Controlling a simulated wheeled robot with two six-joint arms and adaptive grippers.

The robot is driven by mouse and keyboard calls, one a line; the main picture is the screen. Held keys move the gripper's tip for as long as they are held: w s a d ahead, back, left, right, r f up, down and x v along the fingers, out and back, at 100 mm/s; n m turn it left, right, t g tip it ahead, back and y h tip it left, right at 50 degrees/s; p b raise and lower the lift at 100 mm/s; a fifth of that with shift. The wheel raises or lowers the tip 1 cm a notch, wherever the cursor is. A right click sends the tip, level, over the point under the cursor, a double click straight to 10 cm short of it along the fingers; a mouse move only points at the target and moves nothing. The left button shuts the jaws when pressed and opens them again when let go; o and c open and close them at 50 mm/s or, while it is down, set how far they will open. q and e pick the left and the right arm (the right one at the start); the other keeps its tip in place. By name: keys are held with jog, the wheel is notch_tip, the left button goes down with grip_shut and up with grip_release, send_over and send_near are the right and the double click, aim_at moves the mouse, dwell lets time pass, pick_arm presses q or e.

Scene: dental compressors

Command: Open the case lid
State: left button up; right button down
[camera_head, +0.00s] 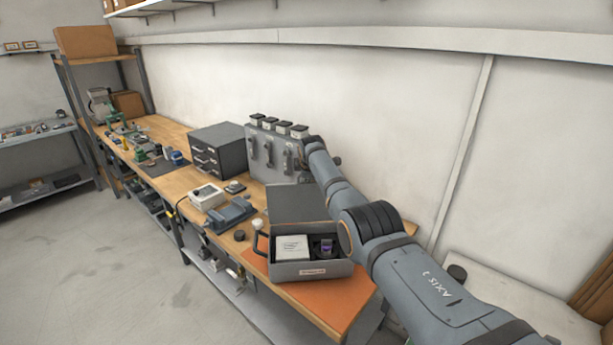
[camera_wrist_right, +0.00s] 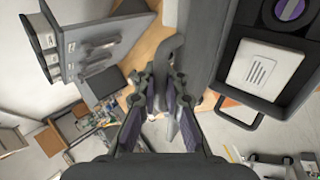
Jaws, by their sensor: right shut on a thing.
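The grey case (camera_head: 312,270) stands on the orange mat at the near end of the bench. Its lid (camera_head: 297,204) is raised and tilted back, so the inside shows. Inside are a white box (camera_head: 292,246) and a dark round item with a purple part (camera_head: 326,247). In the wrist view, the lid (camera_wrist_right: 207,40) is the dark slab beside the open case. My right gripper (camera_wrist_right: 166,85) is shut on a dark curved piece (camera_wrist_right: 170,47) by the lid's edge. In the head view my right gripper is hidden. My left gripper is in neither view.
A grey panel with handles (camera_head: 272,152) and a drawer cabinet (camera_head: 219,149) stand behind the case. A vise-like tool (camera_head: 231,216) and a white device (camera_head: 207,196) sit left of it. The orange mat (camera_head: 335,309) is bare in front.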

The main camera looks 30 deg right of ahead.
jog(key=shift+w+d+r, duration=0.1)
jog(key=shift+w+r, duration=0.05)
dwell(0.4)
jog(key=c, duration=1.4)
grip_release()
jog(key=shift+c, duration=0.2)
jog(key=shift+r, duration=0.1)
